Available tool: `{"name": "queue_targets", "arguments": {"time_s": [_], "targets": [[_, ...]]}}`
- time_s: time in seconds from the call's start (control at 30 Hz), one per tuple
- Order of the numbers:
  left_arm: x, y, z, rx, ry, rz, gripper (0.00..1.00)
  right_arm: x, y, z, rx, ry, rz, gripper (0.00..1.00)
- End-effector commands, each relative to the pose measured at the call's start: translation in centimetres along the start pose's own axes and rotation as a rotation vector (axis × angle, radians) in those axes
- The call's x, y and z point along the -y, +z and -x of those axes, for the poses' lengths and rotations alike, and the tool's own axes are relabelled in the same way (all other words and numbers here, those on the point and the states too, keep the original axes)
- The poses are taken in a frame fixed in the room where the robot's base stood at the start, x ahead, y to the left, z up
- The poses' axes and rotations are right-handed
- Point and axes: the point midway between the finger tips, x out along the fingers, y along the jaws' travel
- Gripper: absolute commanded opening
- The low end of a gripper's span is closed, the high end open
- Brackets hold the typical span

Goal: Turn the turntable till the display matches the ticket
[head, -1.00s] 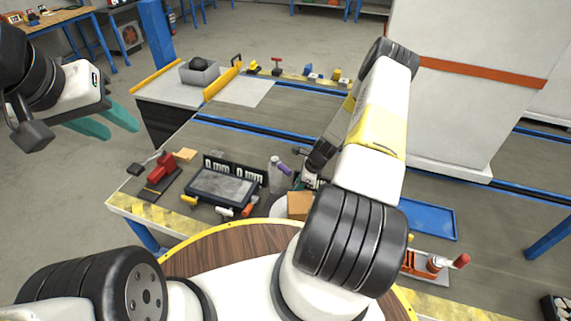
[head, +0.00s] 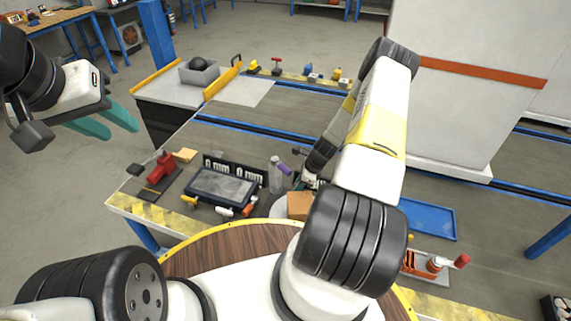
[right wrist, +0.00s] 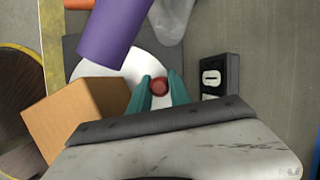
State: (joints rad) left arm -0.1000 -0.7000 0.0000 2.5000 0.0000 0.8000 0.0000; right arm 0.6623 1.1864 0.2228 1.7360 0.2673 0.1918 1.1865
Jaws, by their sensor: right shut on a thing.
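The turntable is a white disc (right wrist: 143,64), partly hidden under a brown box (right wrist: 75,115) and my fingers; its edge shows in the head view (head: 277,208). A small red knob (right wrist: 159,86) stands on the disc. My right gripper (right wrist: 160,92) is shut on this knob, with one teal finger on each side. In the head view my right arm hides most of the disc. I cannot make out a ticket. My left gripper (head: 122,127) is open and empty, in the air at the left.
A dark-framed grey panel (head: 222,187) lies before the display. A red tool (head: 160,169) is at the left. A blue tray (head: 428,219) and an orange clamp (head: 420,263) lie at the right.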

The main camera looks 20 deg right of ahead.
Motion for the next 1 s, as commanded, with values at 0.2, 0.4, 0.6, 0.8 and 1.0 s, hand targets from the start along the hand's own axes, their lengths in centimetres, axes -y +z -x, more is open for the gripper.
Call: {"name": "queue_targets", "arguments": {"time_s": [0.2,0.4,0.6,0.8,1.0], "targets": [[0.0,0.0,0.0,0.0,0.0,0.0,0.36,0.1,0.0,0.1,0.0,-0.001,0.0,0.0],[0.0,0.0,0.0,0.0,0.0,0.0,0.36,0.0,0.4,-0.1,0.0,0.012,0.033,0.0],[0.0,0.0,0.0,0.0,0.0,0.0,0.36,-0.7,2.1,-0.8,-0.001,0.088,0.215,0.0],[0.0,0.0,0.0,0.0,0.0,0.0,0.36,-0.9,2.3,-0.9,0.0,0.103,0.25,0.0],[0.0,0.0,0.0,0.0,0.0,0.0,0.36,-0.9,2.3,-0.9,0.001,0.102,0.249,0.35]]}}
